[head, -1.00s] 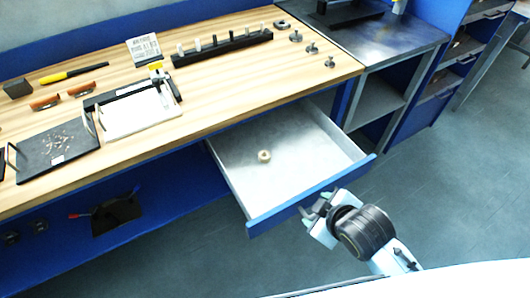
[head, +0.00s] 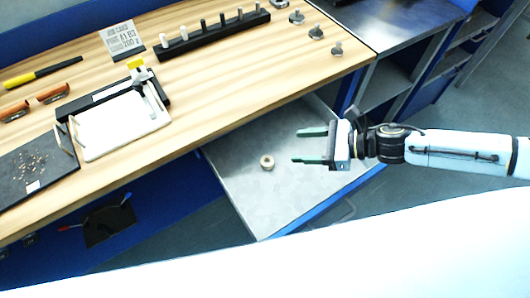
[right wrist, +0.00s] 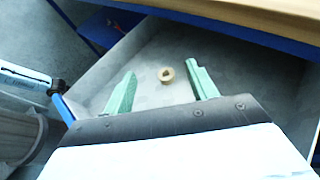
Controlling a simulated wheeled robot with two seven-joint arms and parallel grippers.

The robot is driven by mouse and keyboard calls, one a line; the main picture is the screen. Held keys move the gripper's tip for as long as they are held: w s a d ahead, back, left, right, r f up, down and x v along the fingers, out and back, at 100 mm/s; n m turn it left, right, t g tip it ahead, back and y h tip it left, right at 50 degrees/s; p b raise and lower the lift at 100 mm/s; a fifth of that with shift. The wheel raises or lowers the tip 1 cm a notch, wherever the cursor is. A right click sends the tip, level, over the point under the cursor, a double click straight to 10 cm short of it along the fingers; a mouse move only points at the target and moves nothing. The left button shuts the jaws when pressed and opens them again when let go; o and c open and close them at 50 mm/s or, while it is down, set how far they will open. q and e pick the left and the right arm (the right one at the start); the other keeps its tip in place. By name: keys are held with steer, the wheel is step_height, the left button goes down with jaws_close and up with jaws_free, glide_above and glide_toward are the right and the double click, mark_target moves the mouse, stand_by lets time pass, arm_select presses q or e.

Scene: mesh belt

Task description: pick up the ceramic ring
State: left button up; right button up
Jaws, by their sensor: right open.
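The ceramic ring (head: 267,162) is a small cream ring with a dark hole, lying alone on the floor of the open metal drawer (head: 240,190). In the right wrist view the ring (right wrist: 166,74) shows ahead, between the lines of the two green fingers. My right gripper (head: 304,146) is open and empty, above the drawer and to the right of the ring, its fingers pointing left toward it. In the right wrist view its fingertips (right wrist: 160,78) stand wide apart on either side of the ring. My left gripper is not in view.
The wooden bench (head: 215,105) overhangs the back of the drawer. On it stand a black rack with pegs (head: 212,36), a white board (head: 120,127) and a dark tray (head: 38,165). The drawer's blue front (head: 320,208) and side walls bound the space around the ring.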

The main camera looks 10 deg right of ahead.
steer(key=b, duration=0.2)
glide_toward(273, 163)
steer(key=shift+w+a+f, duration=0.35)
steer(key=shift+w+a, duration=0.15)
steer(key=shift+a, duration=0.05)
steer(key=x, duration=0.7)
steer(key=shift+w+a+f, duration=0.1)
steer(key=shift+a+f, duration=0.1)
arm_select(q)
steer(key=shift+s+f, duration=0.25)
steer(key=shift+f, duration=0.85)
arm_select(e)
steer(key=c, duration=1.1)
